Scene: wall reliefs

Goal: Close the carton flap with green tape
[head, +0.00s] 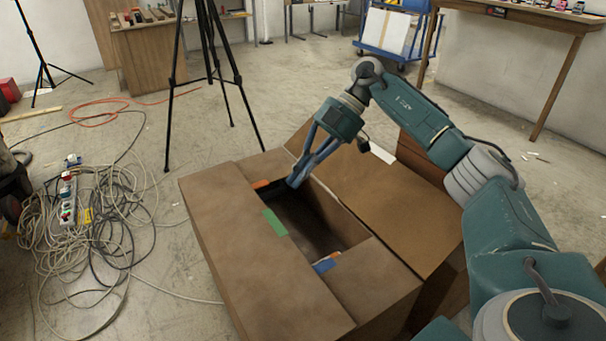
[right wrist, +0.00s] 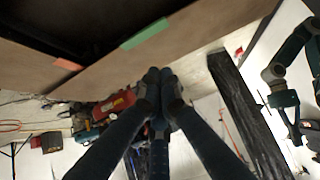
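The brown carton (head: 215,260) stands on the floor with a dark opening in its top. The flap with green tape (head: 273,222) is the long left one. It looks about level, its taped edge along the opening; the green tape also shows in the right wrist view (right wrist: 145,33). Orange tape (head: 260,183) marks the far flap and blue tape (head: 325,265) the near flap. My right gripper (head: 295,182) is over the far right end of the opening, its fingertips together with nothing seen between them; contact is unclear. My left gripper (right wrist: 285,100) shows small in the right wrist view.
A wide right flap with white tape (head: 383,153) spreads outward under my right arm. A black tripod (head: 205,75) stands behind the carton. Tangled cables (head: 85,215) and a power strip (head: 67,195) lie left. A table (head: 520,20) is at the back right.

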